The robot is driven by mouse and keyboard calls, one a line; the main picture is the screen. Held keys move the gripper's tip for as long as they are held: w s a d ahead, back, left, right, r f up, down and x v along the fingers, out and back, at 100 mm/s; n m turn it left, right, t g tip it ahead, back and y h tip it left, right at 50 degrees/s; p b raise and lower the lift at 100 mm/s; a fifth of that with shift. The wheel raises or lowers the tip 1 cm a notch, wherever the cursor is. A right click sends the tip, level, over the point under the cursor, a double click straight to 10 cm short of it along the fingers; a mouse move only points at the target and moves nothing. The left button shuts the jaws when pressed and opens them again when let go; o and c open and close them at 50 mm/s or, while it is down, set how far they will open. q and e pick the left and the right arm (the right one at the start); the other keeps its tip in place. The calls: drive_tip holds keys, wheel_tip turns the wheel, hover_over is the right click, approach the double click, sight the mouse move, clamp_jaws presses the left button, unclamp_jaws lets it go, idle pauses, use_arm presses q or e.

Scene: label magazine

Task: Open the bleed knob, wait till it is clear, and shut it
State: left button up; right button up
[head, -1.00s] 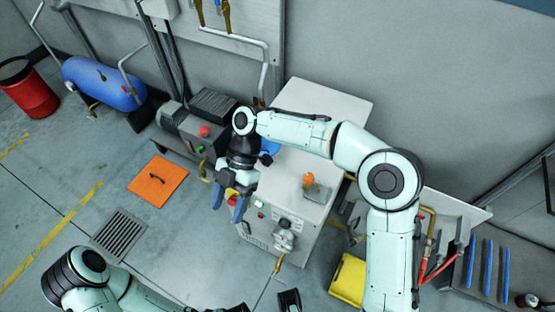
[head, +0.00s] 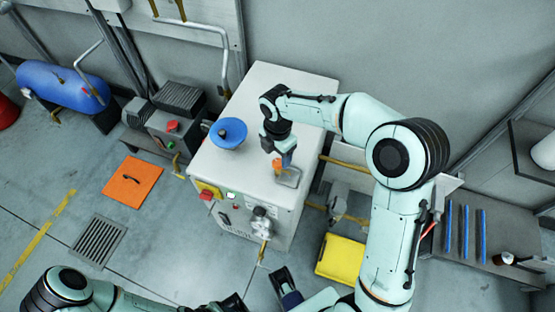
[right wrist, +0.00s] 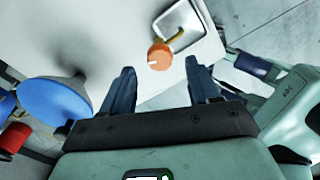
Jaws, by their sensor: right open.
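The orange bleed knob (head: 277,165) stands on top of the pale cabinet (head: 251,90), over a small metal tray (head: 290,179). In the right wrist view the knob (right wrist: 160,57) has a white mark and sits by a brass stem, above the tray (right wrist: 183,29). My right gripper (head: 284,161) points down at the knob. Its open fingers (right wrist: 159,67) are on either side of the knob's line, with gaps; touching cannot be made out. My left arm shows at the bottom of the head view; its gripper (head: 286,288) is partly seen and its jaw state is unclear.
A blue funnel (head: 228,132) stands on the cabinet top, left of my right gripper. A red stop button (head: 206,195) and a valve fitting (head: 262,222) are on the cabinet's front. A yellow box (head: 341,257) lies on the floor at right.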

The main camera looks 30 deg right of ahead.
sight(278, 162)
drive_tip(key=shift+f, duration=1.7)
drive_tip(key=c, duration=1)
drive_tip(key=shift+c, duration=0.2)
drive_tip(key=shift+m, duration=0.3)
drive_tip(key=shift+r+m, duration=0.1)
drive_tip(key=shift+m, duration=0.8)
drive_tip(key=m, duration=0.3)
drive_tip(key=shift+m+p, duration=0.35)
drive_tip(key=shift+m, duration=0.05)
drive_tip(key=m, duration=0.6)
drive_tip(key=shift+m, duration=0.3)
